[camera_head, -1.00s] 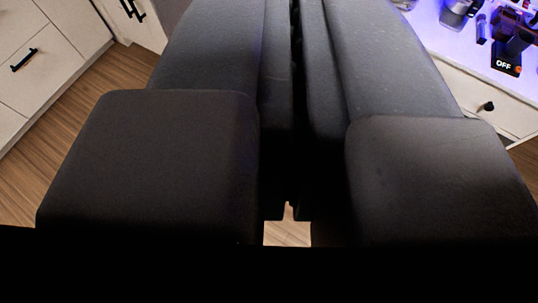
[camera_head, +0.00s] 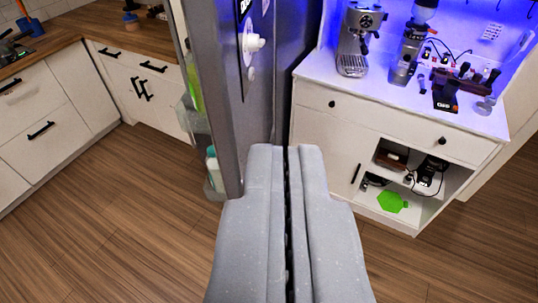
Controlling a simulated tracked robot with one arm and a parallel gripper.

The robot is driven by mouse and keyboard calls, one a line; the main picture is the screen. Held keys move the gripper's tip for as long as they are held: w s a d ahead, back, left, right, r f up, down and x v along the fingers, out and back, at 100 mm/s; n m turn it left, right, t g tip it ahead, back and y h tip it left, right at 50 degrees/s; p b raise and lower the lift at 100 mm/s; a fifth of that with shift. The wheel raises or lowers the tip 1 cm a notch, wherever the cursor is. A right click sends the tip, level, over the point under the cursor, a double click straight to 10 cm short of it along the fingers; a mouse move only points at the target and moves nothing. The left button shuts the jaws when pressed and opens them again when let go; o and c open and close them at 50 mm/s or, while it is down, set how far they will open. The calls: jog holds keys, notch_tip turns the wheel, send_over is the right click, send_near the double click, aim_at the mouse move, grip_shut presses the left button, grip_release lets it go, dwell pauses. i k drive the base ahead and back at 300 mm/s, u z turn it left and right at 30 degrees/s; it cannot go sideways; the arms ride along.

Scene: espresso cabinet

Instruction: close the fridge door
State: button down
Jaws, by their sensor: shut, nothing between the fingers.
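The grey fridge door (camera_head: 226,110) stands open left of centre in the head view. Its inner side faces left, with clear shelves holding bottles, one with a teal top (camera_head: 214,168). Its outer side carries a dark panel and a white round fitting (camera_head: 252,43). My gripper (camera_head: 285,150) is shut and empty, pointing away from me. Its tips overlap the lower right part of the door in the picture; I cannot tell whether they touch it. They hide part of the door's lower edge.
A white cabinet (camera_head: 330,125) with an espresso machine (camera_head: 357,42) and a grinder (camera_head: 408,50) stands close on the right. White kitchen drawers (camera_head: 45,110) under a wooden worktop line the left. The wooden floor (camera_head: 120,215) is clear in front.

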aim_at(239, 110)
jog(key=z, duration=0.35)
jog(key=i, duration=0.85)
jog(key=u, duration=0.65)
